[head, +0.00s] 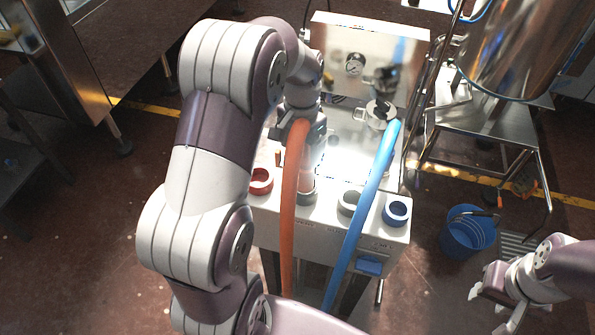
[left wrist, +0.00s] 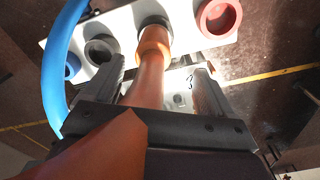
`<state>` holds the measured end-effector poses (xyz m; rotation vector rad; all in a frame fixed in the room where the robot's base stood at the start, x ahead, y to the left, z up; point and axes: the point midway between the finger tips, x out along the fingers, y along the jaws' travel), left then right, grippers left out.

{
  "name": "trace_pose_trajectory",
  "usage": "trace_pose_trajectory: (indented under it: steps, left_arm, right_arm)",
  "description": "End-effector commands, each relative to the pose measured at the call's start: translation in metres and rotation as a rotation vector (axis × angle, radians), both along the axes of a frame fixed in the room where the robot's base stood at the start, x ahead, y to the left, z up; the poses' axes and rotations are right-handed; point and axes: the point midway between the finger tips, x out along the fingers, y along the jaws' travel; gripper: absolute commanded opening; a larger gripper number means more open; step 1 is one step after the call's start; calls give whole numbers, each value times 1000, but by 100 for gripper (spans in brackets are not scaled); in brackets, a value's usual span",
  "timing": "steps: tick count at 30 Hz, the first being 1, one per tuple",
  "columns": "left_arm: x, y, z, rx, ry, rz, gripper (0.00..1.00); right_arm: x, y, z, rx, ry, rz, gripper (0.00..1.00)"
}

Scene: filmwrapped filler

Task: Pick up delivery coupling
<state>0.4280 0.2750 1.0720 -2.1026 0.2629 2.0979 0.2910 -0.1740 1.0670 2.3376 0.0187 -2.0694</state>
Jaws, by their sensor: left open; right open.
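What looks like the delivery coupling is an orange tube end with a lighter orange collar (left wrist: 153,48). In the left wrist view it stands in a dark grey ring socket (left wrist: 153,22) on a white panel. The orange hose (head: 292,215) runs up to my left arm in the head view. My left gripper (left wrist: 155,78) is open, with a finger on each side of the orange tube. Whether a finger touches it I cannot tell. In the head view the left fingers are mostly hidden behind the hose and wrist. My right gripper (head: 486,306) is open and empty at the lower right.
The white bench front also carries a red ring (head: 261,179), a grey ring (head: 349,203) and a blue ring (head: 397,211). A blue hose (head: 372,187) slants across the bench. A blue bucket (head: 467,232) stands on the floor beside a metal stand (head: 487,127).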

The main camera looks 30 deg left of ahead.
Motion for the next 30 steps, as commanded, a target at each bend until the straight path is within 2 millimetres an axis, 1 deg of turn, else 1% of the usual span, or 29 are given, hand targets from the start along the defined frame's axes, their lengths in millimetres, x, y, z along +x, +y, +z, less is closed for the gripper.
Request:
trace_pose_trajectory:
  steps: [1, 3, 8, 12, 15, 18, 23, 24, 26, 27, 29, 30]
  left_arm:
    - [-1, -1, -11, -2, 7, 0, 84]
    - [-1, -1, -24, -1, 4, 0, 84]
    - [-1, -2, -43, -1, 2, 1, 84]
    - [0, -3, -67, -1, 2, 2, 84]
    - [0, -3, -85, 0, 0, 2, 84]
    - [0, -3, -92, 0, -2, 2, 84]
    - [0, -3, -93, 0, -3, 2, 84]
    - [0, -3, -93, 0, -3, 2, 78]
    - [0, -3, -93, 0, -3, 2, 58]
    - [0, -3, -93, 0, -3, 2, 45]
    - [0, -3, -93, 0, -3, 2, 26]
    - [0, -3, -93, 0, -3, 2, 13]
  right_arm:
    - [0, 0, 3, 0, 0, 0, 43]
    - [0, 0, 5, 0, -1, 0, 43]
    - [0, 0, 9, 0, -1, 0, 43]
    - [0, 0, 21, 0, -1, 0, 43]
    - [0, 0, 22, 0, -1, 0, 43]
    - [0, 0, 22, 0, -1, 0, 43]
    - [0, 0, 21, 0, -1, 0, 43]
    - [0, 0, 21, 0, -1, 0, 43]
    - [0, 0, 21, 0, -1, 0, 43]
    - [0, 0, 21, 0, -1, 0, 43]
    - [0, 0, 21, 0, -1, 0, 43]
    - [0, 0, 21, 0, -1, 0, 43]
